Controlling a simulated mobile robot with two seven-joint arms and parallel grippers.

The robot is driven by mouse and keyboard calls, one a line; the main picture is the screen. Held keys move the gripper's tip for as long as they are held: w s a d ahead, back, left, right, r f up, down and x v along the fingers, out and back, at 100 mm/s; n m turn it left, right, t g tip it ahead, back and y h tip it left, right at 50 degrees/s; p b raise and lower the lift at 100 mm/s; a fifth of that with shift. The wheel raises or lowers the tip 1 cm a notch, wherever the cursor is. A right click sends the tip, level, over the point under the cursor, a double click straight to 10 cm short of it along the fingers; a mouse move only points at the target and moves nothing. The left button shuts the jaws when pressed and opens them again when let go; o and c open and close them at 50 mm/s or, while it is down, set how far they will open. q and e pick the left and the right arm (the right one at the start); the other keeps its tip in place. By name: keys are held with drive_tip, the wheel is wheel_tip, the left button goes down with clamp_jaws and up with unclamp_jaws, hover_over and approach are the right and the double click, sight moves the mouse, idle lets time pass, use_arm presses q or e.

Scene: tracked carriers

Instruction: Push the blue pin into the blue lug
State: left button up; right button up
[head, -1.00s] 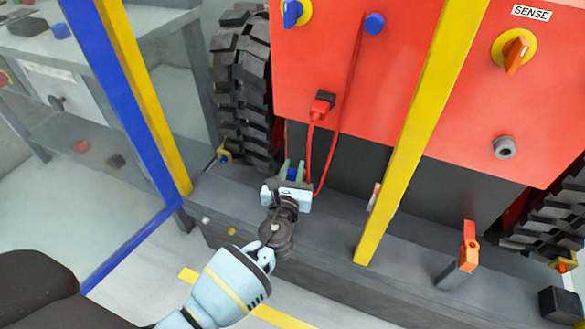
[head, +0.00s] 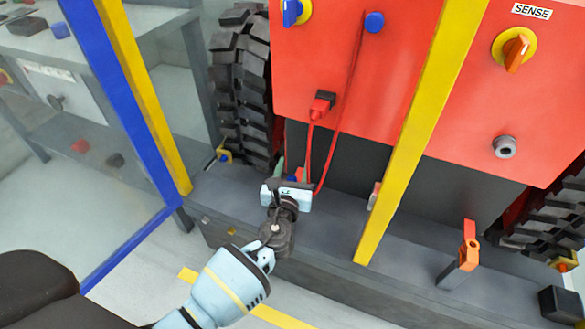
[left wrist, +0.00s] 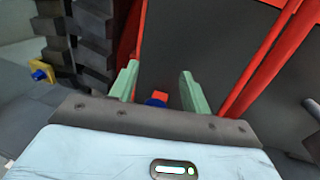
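My left gripper (head: 291,176) is low in front of the red carrier, above the dark ledge. In the left wrist view its two green fingers (left wrist: 158,86) stand apart. A small blue part (left wrist: 155,102) with a red piece (left wrist: 161,96) above it shows between them, mostly hidden by the gripper body. I cannot tell whether it is the pin or the lug, or whether anything touches it. Beside the left track, a yellow block (head: 223,155) holds a small blue piece; this block also shows in the left wrist view (left wrist: 41,73). My right gripper is not in view.
The red carrier (head: 400,100) has a plug, a red cable (head: 331,150) beside my gripper, and knobs. A yellow post (head: 410,140) stands right of my gripper. An orange lug (head: 468,256) is farther right. A blue post (head: 120,110) is at left.

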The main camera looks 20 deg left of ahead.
use_arm(q)
drive_tip(key=shift+s+d+f, duration=0.1)
drive_tip(key=shift+s+f, duration=0.1)
drive_tip(key=shift+f, duration=0.55)
drive_tip(key=shift+s+d+f, duration=0.1)
drive_tip(key=shift+s+f, duration=0.1)
drive_tip(key=shift+f, duration=0.5)
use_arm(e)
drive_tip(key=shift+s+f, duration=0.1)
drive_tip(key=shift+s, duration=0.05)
use_arm(q)
drive_tip(key=shift+s, duration=0.2)
drive_tip(key=s+d+r+p, duration=0.1)
drive_tip(key=s+r, duration=0.1)
drive_tip(key=s, duration=0.4)
drive_tip(key=shift+s+r+p, duration=0.25)
drive_tip(key=shift+r+p, duration=0.15)
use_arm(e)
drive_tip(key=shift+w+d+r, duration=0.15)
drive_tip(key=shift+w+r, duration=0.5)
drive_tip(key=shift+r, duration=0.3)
